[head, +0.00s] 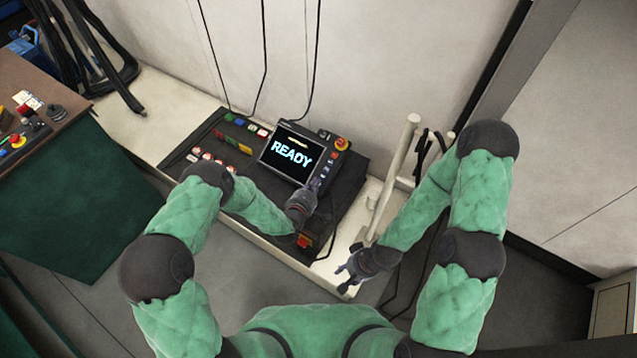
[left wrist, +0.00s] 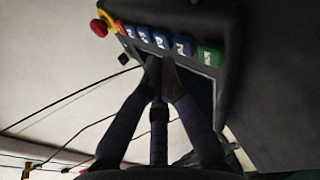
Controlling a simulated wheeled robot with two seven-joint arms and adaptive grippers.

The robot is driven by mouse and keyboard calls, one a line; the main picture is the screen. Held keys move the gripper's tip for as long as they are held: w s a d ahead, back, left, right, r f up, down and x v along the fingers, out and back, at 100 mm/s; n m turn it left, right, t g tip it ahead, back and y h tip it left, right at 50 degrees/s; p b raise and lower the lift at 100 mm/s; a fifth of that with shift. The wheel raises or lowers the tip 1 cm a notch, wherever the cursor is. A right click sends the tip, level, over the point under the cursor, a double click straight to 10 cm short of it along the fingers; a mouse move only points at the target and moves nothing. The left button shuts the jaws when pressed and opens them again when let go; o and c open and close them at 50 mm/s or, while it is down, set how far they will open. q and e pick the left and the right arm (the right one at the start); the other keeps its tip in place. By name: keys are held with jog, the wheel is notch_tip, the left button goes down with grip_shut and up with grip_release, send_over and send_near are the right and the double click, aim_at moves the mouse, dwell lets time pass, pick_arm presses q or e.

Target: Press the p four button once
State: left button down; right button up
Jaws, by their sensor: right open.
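The control pendant (head: 292,153) has a lit screen reading READY and a column of buttons down its right side. In the left wrist view those buttons form a row: several blue buttons (left wrist: 161,40) and a green button (left wrist: 210,56). Their labels are too blurred to tell which is p four. My left gripper (head: 315,186) is at the pendant's lower right corner. In the left wrist view its fingertips (left wrist: 160,64) are together, empty, just below the blue row; contact cannot be told. My right gripper (head: 350,273) is open and empty, lower right of the pendant.
A red emergency stop (head: 341,143) on yellow sits at the pendant's upper right. A dark console (head: 205,140) with coloured buttons lies to the left. A pale post (head: 396,170) and hanging cables stand on the right. A brown table (head: 60,75) is at far left.

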dwell(0.4)
pick_arm(q)
jog(key=shift+w+d+f+b, duration=0.1)
jog(key=shift+d+f+b, duration=0.05)
jog(key=shift+f+b, duration=0.3)
jog(key=shift+w+d+f+b, duration=0.1)
jog(key=shift+w+f+b, duration=0.05)
jog(key=shift+f+b, duration=0.3)
dwell(0.7)
jog(key=shift+r, duration=0.25)
jog(key=shift+s+a+r+p, duration=0.2)
jog(key=shift+s+r+p, duration=0.1)
jog(key=shift+r+p, duration=0.35)
jog(key=r+p, duration=0.1)
jog(key=s+a+r+p, duration=0.1)
jog(key=r, duration=0.1)
jog(key=s+r+p, duration=0.1)
jog(key=shift+a+r+p, duration=0.15)
jog(key=shift+r+p, duration=0.1)
jog(key=shift+p, duration=0.1)
jog(key=shift+f, duration=0.1)
dwell(0.9)
